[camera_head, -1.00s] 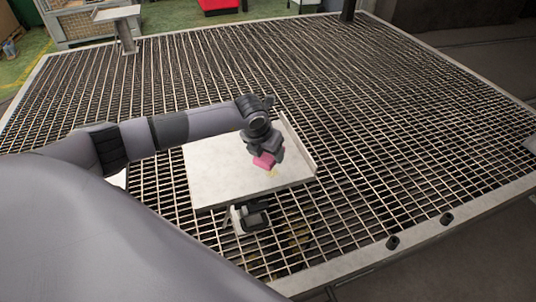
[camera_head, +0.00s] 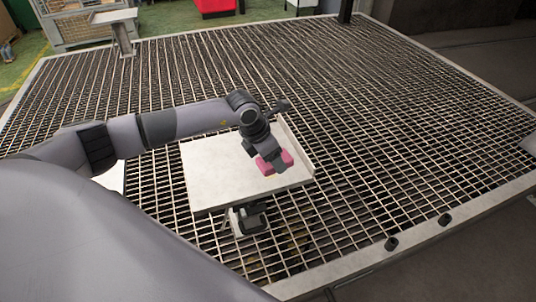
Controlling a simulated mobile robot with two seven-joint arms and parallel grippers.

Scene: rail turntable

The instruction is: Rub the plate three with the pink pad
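A flat pale plate (camera_head: 215,175) with a raised edge along its right side stands above the grating on a dark and white support (camera_head: 248,218). I cannot read any number on it. My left gripper (camera_head: 268,152) reaches over the plate's right half and is shut on the pink pad (camera_head: 286,158). The pad is at or just above the plate's surface; I cannot tell whether it touches. A small yellowish mark (camera_head: 275,177) shows beside the pad's lower edge, partly hidden. My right gripper is not in view.
A wide metal grating (camera_head: 400,130) with a pale rim surrounds the plate. Another pale plate (camera_head: 115,15) stands on a post at the back left, near a crate (camera_head: 75,30). Part of a pale surface (camera_head: 112,178) shows behind my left arm.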

